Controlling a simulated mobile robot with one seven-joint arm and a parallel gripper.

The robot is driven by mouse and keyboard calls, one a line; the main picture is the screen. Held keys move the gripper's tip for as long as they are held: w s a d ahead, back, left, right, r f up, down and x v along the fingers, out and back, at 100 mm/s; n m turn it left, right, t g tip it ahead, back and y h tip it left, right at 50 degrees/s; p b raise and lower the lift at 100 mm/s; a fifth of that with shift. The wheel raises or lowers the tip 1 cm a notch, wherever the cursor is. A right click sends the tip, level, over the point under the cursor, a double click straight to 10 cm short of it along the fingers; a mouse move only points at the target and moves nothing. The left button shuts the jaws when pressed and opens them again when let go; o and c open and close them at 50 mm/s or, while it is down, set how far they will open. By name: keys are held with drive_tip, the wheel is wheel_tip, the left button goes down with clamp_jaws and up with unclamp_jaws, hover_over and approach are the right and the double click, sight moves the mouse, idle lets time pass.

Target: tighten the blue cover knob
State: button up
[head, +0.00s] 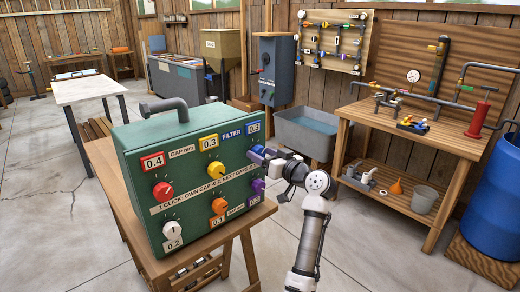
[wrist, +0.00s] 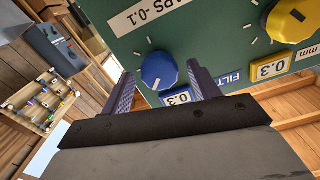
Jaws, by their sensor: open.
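The blue cover knob (wrist: 159,71) is on the front panel of a green box (head: 150,215), which stands on a wooden stand. In the wrist view the blue knob lies between the two finger ends of my gripper (wrist: 162,88), with a gap on both sides. The fingers are open and hold nothing. I cannot tell how deep the fingers reach around the knob.
A yellow knob (head: 209,143), a red knob (head: 163,192), a white knob (head: 173,231), an orange knob (head: 219,206) and a purple knob (head: 258,186) share the panel. A workbench (head: 440,125) and a blue barrel (head: 498,205) stand at the right.

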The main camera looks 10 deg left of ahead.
drive_tip(key=shift+x, duration=0.95)
drive_tip(key=c, duration=1)
drive_tip(key=shift+m, duration=0.3)
drive_tip(key=m+p, duration=0.1)
drive_tip(key=m, duration=0.3)
drive_tip(key=shift+p, duration=0.3)
drive_tip(key=shift+m+p, duration=0.8)
drive_tip(key=shift+m, duration=1.3)
